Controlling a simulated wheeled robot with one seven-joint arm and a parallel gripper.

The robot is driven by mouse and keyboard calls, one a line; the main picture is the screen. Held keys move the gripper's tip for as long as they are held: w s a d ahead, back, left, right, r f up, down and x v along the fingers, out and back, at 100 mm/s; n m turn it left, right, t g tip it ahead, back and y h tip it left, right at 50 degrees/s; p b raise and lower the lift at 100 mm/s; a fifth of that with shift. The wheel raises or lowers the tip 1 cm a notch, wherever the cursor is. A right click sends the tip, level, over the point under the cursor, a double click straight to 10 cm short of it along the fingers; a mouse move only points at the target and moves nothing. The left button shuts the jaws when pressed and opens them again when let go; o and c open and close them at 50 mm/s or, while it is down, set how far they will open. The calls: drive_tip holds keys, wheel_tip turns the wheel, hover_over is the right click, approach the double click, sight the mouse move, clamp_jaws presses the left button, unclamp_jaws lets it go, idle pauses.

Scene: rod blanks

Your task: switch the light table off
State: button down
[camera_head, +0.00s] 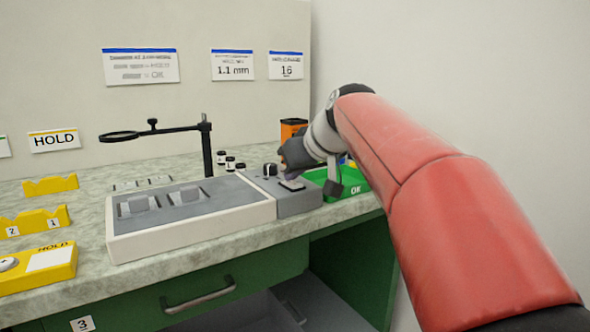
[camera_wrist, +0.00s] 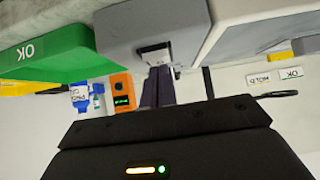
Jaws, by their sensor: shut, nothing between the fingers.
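The light table (camera_head: 190,231) is a low white-edged box on the bench; its top looks grey with no clear glow. A grey control box (camera_head: 300,204) adjoins its right end, with a black knob (camera_head: 269,170) and a pale switch plate (camera_head: 292,185) on top. My gripper (camera_head: 290,173) is shut and empty, fingers pointing down at the switch plate. In the wrist view the shut fingertips (camera_wrist: 157,70) reach the plate (camera_wrist: 153,49) on the grey box (camera_wrist: 150,22). They partly hide the switch, so I cannot tell its position or whether they touch it.
A green OK tray (camera_head: 362,186) stands close right of the control box, an orange device (camera_head: 293,127) behind. A magnifier on a black stand (camera_head: 207,150) rises behind the light table. Yellow holders (camera_head: 40,221) and a HOLD tray (camera_head: 40,268) lie left.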

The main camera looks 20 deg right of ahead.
drive_tip(key=shift+w+a+r+p, duration=0.2)
drive_tip(key=shift+w+p, duration=0.25)
drive_tip(key=shift+w, duration=0.25)
drive_tip(key=shift+r+p, duration=0.35)
drive_tip(key=r+p, duration=0.4)
drive_tip(key=shift+w+a+r, duration=0.1)
drive_tip(key=shift+w+a, duration=0.05)
drive_tip(key=shift+w, duration=0.1)
drive_tip(key=r+v, duration=0.1)
drive_tip(key=v, duration=0.8)
drive_tip(key=shift+w, duration=0.3)
drive_tip(key=s+f+m+g+h, duration=0.1)
drive_tip(key=s+f+g, duration=0.1)
drive_tip(key=s+f, duration=1)
drive_tip(key=s+a+f+m+g+h, duration=0.1)
drive_tip(key=s+f+m+h, duration=0.1)
drive_tip(key=s+f, duration=1)
wheel_tip(320, 180, down, 7)
drive_tip(key=shift+a+r+m+g, duration=0.1)
drive_tip(key=shift+a+m+g, duration=0.2)
drive_tip(key=shift+g, duration=0.1)
